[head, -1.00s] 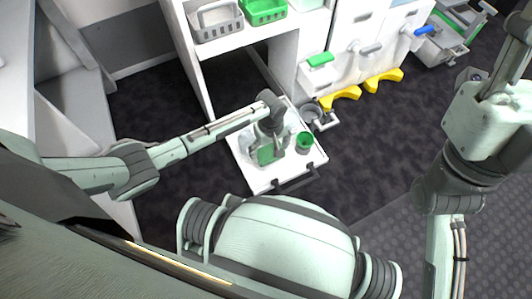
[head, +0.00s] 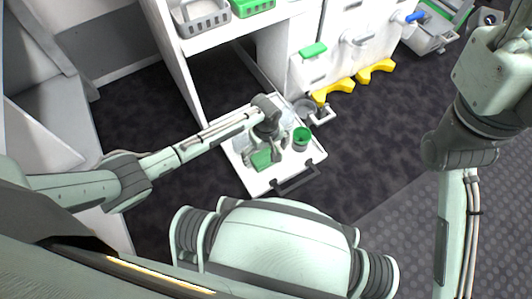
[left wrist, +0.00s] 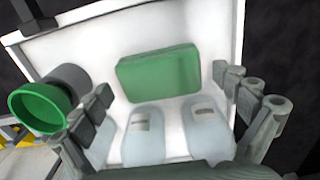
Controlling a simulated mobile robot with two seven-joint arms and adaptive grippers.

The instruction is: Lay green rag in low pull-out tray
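The green rag (head: 262,159), a folded rectangular pad, lies flat in the white low pull-out tray (head: 258,184). The left wrist view shows the rag (left wrist: 158,72) whole on the floor of the tray (left wrist: 98,42), near one wall. My left gripper (head: 265,154) is over the tray, just above the rag. Its fingers are spread wide with nothing between them, and the rag is apart from them.
A grey can with a green top (head: 301,138) stands at the tray's right side. The tray has a dark front handle (head: 294,180). A shelf with a grey basket (head: 202,18) is above and behind. Yellow feet (head: 333,92) are at right. Dark floor lies open in front.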

